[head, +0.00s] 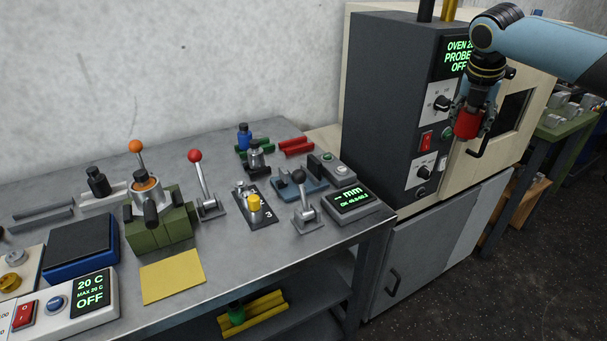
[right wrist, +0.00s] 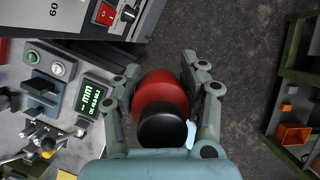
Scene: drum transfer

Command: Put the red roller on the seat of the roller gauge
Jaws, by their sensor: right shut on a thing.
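My right gripper (head: 468,122) is shut on the red roller (head: 466,124) and holds it in the air in front of the oven. In the right wrist view the red roller (right wrist: 160,92) with its black knob sits between the two fingers of my right gripper (right wrist: 166,90). The roller gauge stands at the right end of the bench, with a display (head: 350,201) reading "-- mm OK 49.8-50.2". Its blue-grey seat (head: 312,188) looks empty. The gauge display (right wrist: 95,97) also shows at the left of the right wrist view. My left gripper is not in view.
The oven (head: 400,120) stands right of the bench. A red rack (head: 296,146), a blue roller (head: 244,138) and a grey roller (head: 256,160) are behind the gauge. Levers (head: 304,212) stand near it. A yellow rack (head: 262,309) with a green roller is on the lower shelf.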

